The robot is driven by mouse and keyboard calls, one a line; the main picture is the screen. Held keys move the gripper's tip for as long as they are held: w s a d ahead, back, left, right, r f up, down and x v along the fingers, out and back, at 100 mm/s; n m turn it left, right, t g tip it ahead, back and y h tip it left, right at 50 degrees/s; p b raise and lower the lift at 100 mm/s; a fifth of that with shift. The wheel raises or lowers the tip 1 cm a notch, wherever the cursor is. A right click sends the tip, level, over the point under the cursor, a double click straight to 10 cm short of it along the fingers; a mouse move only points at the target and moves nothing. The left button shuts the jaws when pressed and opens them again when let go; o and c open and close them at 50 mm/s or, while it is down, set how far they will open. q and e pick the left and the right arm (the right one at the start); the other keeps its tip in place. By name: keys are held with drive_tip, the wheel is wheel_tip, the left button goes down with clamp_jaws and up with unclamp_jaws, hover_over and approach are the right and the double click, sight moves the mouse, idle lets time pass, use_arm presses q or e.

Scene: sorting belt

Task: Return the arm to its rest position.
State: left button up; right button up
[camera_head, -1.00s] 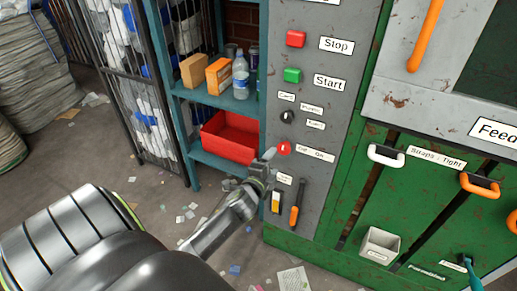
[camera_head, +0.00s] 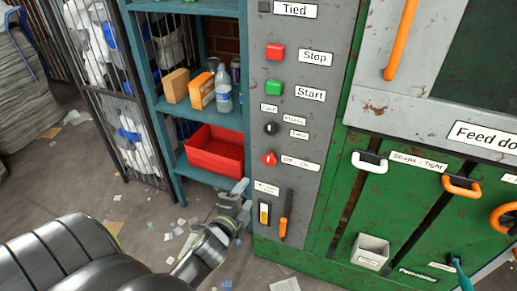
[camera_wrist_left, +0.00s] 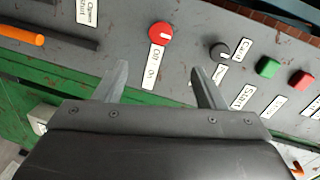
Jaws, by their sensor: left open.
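My left gripper (camera_head: 241,188) is in front of the grey control panel (camera_head: 290,130), low and left of the red Off/On knob (camera_head: 269,159). It is open and empty. In the left wrist view my left gripper (camera_wrist_left: 160,82) shows two spread fingers with nothing between them. Beyond them is the red knob (camera_wrist_left: 160,34), apart from the fingers, and a black knob (camera_wrist_left: 219,51) lies past the right finger. My left arm (camera_head: 70,255) comes in from the lower left. My right gripper is in neither view.
A teal shelf (camera_head: 165,140) holds a red bin (camera_head: 214,152), boxes and a bottle (camera_head: 223,90). The green machine (camera_head: 400,215) has strap handles and a small grey bin (camera_head: 370,251). A wire cage (camera_head: 115,100) stands left. Scraps litter the floor.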

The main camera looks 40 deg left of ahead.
use_arm(q)
drive_tip(key=s+f+n+g, duration=0.2)
drive_tip(key=s+f+g, duration=0.15)
drive_tip(key=f, duration=0.65)
drive_tip(key=s+f+n+g+h, duration=0.15)
drive_tip(key=s+f, duration=0.25)
drive_tip(key=f, duration=0.6)
drive_tip(key=s+f+n+g+y, duration=0.1)
drive_tip(key=s+f+n+g, duration=0.2)
drive_tip(key=f, duration=0.6)
drive_tip(key=s+d+f+n+g, duration=0.1)
drive_tip(key=s+f+n+g, duration=0.1)
drive_tip(key=s+f, duration=0.3)
drive_tip(key=s+d+f+n+g+h, duration=0.1)
drive_tip(key=s+f, duration=0.5)
drive_tip(key=s, duration=0.6)
drive_tip(key=s+d+f+n+g+h, duration=0.1)
drive_tip(key=s+f+n+g, duration=0.2)
drive_tip(key=s, duration=0.6)
wheel_tip(320, 180, down, 2)
drive_tip(key=shift+s+d+f+n+g+p, duration=0.2)
drive_tip(key=shift+d+n+g+p, duration=0.2)
drive_tip(key=shift+n, duration=0.35)
